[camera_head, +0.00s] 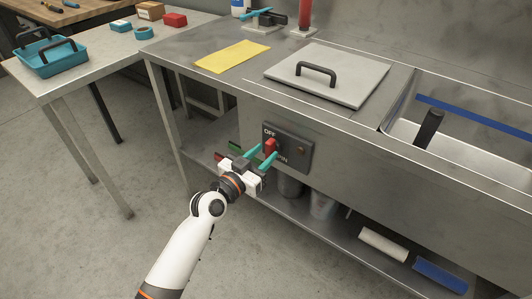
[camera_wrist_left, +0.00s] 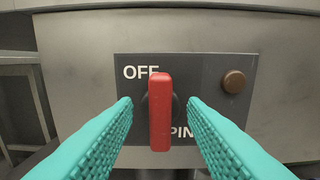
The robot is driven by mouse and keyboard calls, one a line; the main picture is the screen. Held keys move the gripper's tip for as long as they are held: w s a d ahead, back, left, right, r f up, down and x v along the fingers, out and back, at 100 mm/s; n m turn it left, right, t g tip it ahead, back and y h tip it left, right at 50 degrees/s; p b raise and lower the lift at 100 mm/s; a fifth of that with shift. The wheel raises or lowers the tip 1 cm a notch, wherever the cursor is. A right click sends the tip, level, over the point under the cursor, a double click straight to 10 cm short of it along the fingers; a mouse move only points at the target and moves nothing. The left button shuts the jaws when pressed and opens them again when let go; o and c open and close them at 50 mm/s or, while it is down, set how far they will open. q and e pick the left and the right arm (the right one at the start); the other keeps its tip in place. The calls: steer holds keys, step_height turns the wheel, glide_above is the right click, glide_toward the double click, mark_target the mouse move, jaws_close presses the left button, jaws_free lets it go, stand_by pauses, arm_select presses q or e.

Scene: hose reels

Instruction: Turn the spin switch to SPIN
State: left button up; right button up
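The spin switch is a red handle (camera_wrist_left: 160,112) on a dark panel (camera_wrist_left: 215,75) with OFF printed above and SPIN, partly hidden, below. In the left wrist view the handle stands vertical. In the head view the red handle (camera_head: 270,147) shows on the panel (camera_head: 296,143) on the front of the steel counter. My left gripper (camera_wrist_left: 160,120) is open, with one teal finger on each side of the handle and a visible gap on both sides. In the head view my left gripper (camera_head: 262,156) is right in front of the switch. My right gripper is in neither view.
A brown round button (camera_wrist_left: 234,81) sits right of the switch. Above it, the counter holds a lid (camera_head: 345,78) with a black handle, a yellow cloth (camera_head: 231,55) and a sink basin (camera_head: 455,148). A shelf with cans and rolls (camera_head: 383,244) lies below.

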arm_select(q)
steer(key=shift+x, duration=0.9)
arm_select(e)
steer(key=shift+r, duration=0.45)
arm_select(q)
steer(key=shift+c, duration=0.4)
jaws_close()
